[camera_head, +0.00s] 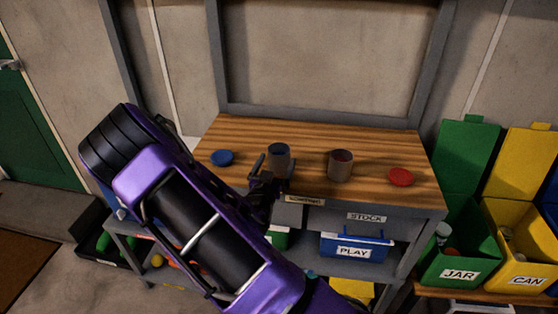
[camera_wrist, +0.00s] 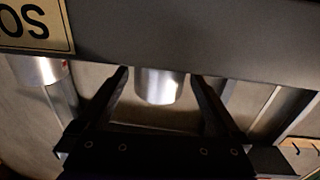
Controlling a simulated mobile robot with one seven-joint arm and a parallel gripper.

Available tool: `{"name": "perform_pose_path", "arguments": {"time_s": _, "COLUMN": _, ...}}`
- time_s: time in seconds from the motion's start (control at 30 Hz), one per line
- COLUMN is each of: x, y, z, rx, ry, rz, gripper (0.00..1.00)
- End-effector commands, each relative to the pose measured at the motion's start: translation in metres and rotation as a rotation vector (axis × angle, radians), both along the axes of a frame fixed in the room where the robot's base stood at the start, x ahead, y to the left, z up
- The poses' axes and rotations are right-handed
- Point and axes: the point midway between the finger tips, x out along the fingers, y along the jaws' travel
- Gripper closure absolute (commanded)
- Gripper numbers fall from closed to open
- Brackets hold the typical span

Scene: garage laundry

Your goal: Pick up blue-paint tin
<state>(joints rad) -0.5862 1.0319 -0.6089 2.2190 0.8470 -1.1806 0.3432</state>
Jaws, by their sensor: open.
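The blue-paint tin (camera_head: 279,156) is an open grey tin with blue inside, upright on the wooden bench top (camera_head: 300,140). My gripper (camera_head: 268,174) is open at the bench's front edge, close to the tin's near left side, and hides part of its lower body. In the wrist view, a silver tin (camera_wrist: 160,86) shows between the two spread fingers of my gripper (camera_wrist: 165,78), partly cut off by a grey band. I cannot tell whether the fingers touch it.
A second tin (camera_head: 340,165), reddish inside, stands to the right. A blue lid (camera_head: 222,158) lies left and a red lid (camera_head: 401,177) right. Labelled drawer fronts (camera_head: 366,217) are below the top. Green (camera_head: 458,262) and yellow (camera_head: 517,250) bins stand at the right.

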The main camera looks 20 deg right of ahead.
Motion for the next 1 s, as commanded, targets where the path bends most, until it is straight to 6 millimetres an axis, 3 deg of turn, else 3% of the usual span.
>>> {"name": "perform_pose_path", "arguments": {"time_s": 0.2, "x": 0.024, "y": -0.019, "z": 0.005, "rx": 0.000, "ry": -0.002, "rz": -0.001, "gripper": 0.00}}
{"name": "perform_pose_path", "arguments": {"time_s": 0.5, "x": 0.028, "y": -0.022, "z": 0.004, "rx": 0.000, "ry": -0.001, "rz": 0.000, "gripper": 0.00}}
{"name": "perform_pose_path", "arguments": {"time_s": 0.93, "x": 0.028, "y": -0.022, "z": 0.004, "rx": 0.001, "ry": -0.002, "rz": 0.000, "gripper": 0.77}}
{"name": "perform_pose_path", "arguments": {"time_s": 1.0, "x": 0.028, "y": -0.022, "z": 0.005, "rx": 0.000, "ry": -0.003, "rz": 0.000, "gripper": 0.81}}
